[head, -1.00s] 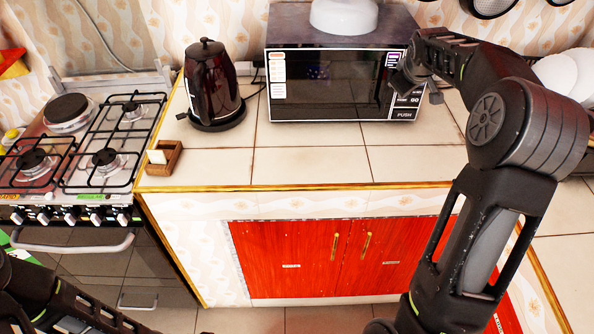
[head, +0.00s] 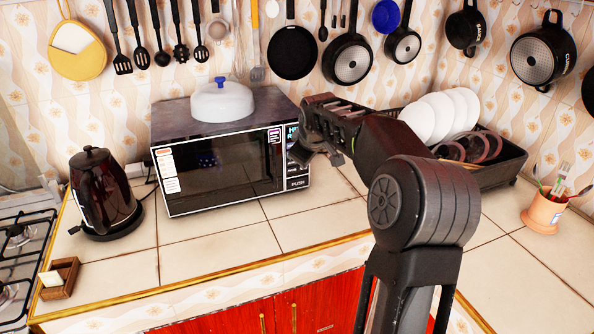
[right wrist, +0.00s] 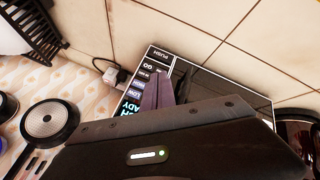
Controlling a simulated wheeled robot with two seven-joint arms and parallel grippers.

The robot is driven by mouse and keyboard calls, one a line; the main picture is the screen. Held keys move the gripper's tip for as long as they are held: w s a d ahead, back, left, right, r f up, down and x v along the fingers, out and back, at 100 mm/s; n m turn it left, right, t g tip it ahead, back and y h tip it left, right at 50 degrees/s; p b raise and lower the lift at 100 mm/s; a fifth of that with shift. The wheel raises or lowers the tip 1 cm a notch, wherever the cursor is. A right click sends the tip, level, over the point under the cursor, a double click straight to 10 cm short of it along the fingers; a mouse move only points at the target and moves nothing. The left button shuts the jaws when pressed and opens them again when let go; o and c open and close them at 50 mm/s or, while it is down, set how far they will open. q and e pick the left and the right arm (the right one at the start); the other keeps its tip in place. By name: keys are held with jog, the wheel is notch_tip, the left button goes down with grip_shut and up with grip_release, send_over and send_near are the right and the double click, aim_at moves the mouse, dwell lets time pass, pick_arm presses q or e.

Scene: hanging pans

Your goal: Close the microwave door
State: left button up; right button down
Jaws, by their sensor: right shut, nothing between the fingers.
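The microwave (head: 215,168) stands on the tiled counter. It has a dark glass door and a control panel with a PUSH button (head: 297,183) at its right. The door looks flush with the front, with no visible gap. My right gripper (head: 318,153) is shut and empty at the panel's right side, hiding part of it. In the right wrist view the shut fingers (right wrist: 170,90) lie over the panel (right wrist: 152,68) beside the door glass; I cannot tell whether they touch. My left gripper is not in view.
A white-lidded dish (head: 222,103) sits on the microwave. A dark kettle (head: 102,190) and small wooden box (head: 60,278) are left. A dish rack (head: 505,165) with plates and a utensil cup (head: 543,212) are right. Pans (head: 347,60) hang behind. The front counter is mostly clear.

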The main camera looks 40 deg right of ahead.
jog(key=s+r, duration=0.2)
jog(key=r, duration=0.1)
jog(key=s+r, duration=0.1)
jog(key=shift+s+d+r, duration=0.2)
jog(key=shift+d+r, duration=0.15)
jog(key=shift+f, duration=0.1)
